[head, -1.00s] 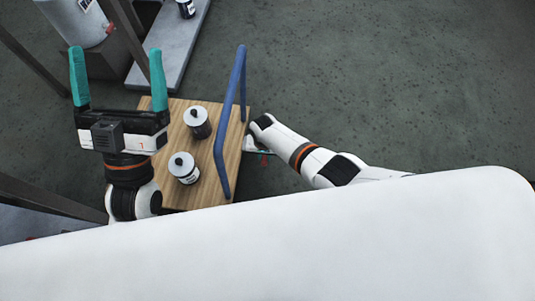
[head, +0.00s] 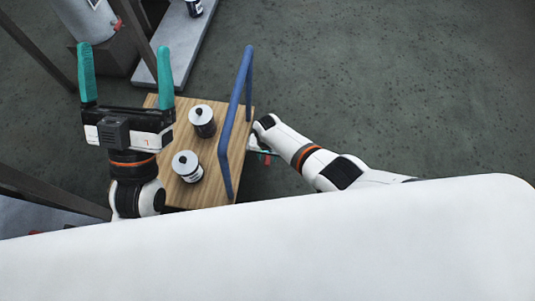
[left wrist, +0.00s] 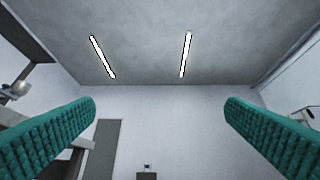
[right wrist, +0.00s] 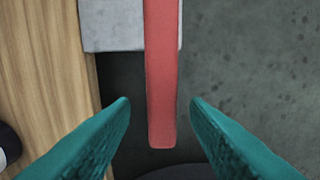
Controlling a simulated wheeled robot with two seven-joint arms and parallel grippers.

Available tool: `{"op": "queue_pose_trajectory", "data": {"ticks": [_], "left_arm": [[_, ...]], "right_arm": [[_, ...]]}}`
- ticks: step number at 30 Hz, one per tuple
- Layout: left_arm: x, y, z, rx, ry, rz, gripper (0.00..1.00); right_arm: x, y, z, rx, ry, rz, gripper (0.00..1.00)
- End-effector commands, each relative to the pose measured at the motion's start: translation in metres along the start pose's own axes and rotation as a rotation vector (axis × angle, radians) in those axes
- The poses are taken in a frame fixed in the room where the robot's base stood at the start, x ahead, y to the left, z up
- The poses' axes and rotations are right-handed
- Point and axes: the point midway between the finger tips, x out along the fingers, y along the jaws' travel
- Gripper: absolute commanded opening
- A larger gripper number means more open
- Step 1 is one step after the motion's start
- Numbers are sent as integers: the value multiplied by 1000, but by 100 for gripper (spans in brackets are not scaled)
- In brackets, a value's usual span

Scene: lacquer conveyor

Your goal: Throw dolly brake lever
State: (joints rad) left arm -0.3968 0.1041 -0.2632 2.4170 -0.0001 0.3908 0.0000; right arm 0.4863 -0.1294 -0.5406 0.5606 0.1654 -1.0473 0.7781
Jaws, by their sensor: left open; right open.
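The red brake lever (right wrist: 162,75) runs down the middle of the right wrist view, its free end just ahead of and between my right fingertips. A small red bit of it (head: 267,159) shows at the dolly's right edge in the head view. My right gripper (right wrist: 160,105) is open, with a finger on each side of the lever and gaps showing. The dolly's wooden deck (head: 172,105) has a blue handle (head: 228,130) along its right side. My left gripper (head: 127,75) is open and empty over the deck's left part, fingers raised; it points toward wall and ceiling in the left wrist view.
A grey conveyor slab (head: 177,50) and dark posts are at upper left. The floor (head: 400,80) to the right is clear.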

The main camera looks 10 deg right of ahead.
Motion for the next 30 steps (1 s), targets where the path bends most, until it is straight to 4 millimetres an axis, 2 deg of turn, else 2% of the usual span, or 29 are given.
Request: {"op": "queue_pose_trajectory", "data": {"ticks": [5,14,23,30], "left_arm": [[1,0,-4,1,33,1,94],[-6,8,-50,16,358,15,94],[-40,17,-97,29,753,37,94],[-83,25,-121,36,1070,59,94]], "right_arm": [[-3,0,0,-1,1,-1,42],[-22,0,0,-1,1,-1,42],[-43,0,-1,-1,2,-1,42],[-61,0,0,-1,0,0,42]]}}
